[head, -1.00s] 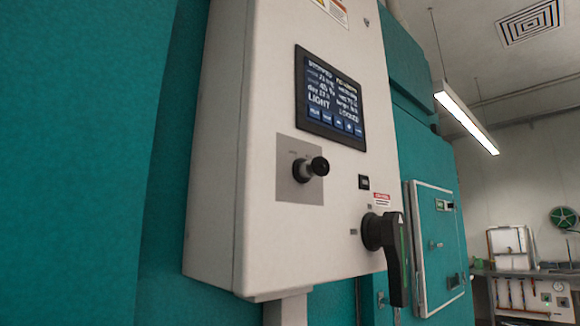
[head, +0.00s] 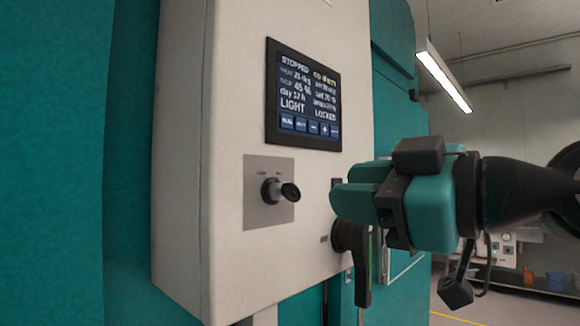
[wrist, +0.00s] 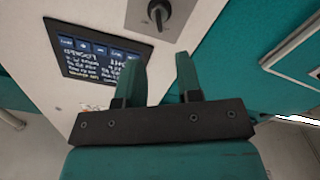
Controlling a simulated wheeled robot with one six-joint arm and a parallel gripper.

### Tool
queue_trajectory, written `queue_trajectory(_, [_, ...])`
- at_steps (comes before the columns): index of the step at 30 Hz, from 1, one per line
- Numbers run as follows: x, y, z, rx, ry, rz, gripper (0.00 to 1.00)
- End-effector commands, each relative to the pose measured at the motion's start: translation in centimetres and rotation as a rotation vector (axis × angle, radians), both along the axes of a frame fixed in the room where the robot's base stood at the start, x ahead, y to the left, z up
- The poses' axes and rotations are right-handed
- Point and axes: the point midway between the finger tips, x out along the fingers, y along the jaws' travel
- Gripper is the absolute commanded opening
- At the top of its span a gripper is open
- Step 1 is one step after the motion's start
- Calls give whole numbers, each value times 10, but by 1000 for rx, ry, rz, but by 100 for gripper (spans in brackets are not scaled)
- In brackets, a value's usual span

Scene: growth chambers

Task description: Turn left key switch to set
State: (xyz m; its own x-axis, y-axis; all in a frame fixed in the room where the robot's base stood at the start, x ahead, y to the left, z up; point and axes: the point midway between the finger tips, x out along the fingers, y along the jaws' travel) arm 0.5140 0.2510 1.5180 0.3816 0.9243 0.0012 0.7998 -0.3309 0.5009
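The key switch (head: 281,191) is a black knob on a square grey plate (head: 254,210) on the front of a white control box (head: 228,95). It also shows in the wrist view (wrist: 158,13), at the top, beyond my fingertips. My gripper (head: 338,202) is to the right of the switch in the head view, apart from it. In the wrist view my two teal fingers (wrist: 160,66) are spread with nothing between them. The labels by the switch are too small to read.
A screen (head: 303,97) above the switch reads STOPPED, LIGHT and LOCKED. A black rotary handle (head: 356,262) is on the box at lower right, partly behind my gripper. Teal chamber walls (head: 60,160) flank the box. A bench with equipment stands far right.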

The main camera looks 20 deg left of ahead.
Motion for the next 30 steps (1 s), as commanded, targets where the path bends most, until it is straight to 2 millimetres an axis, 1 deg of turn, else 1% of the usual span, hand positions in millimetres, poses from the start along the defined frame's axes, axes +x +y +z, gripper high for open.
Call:
queue_trajectory(1, [3,13,5,-3,4,6,33])
queue_trajectory(6, [19,48,5,-3,5,4,33])
queue_trajectory(9, [26,65,4,-3,3,2,33])
queue_trajectory(12, [32,78,3,-2,3,1,33])
queue_trajectory(15, [35,87,2,-2,3,1,33])
queue_trajectory(18, [37,91,0,-2,2,0,33])
queue_trajectory(26, [38,92,-1,0,1,-1,33])
queue_trajectory(27, [38,92,-1,0,1,-1,28])
queue_trajectory(28, [38,92,-1,0,1,-1,21])
queue_trajectory(29, [38,92,-1,-1,1,-2,14])
queue_trajectory(30, [38,92,-1,-1,1,-2,5])
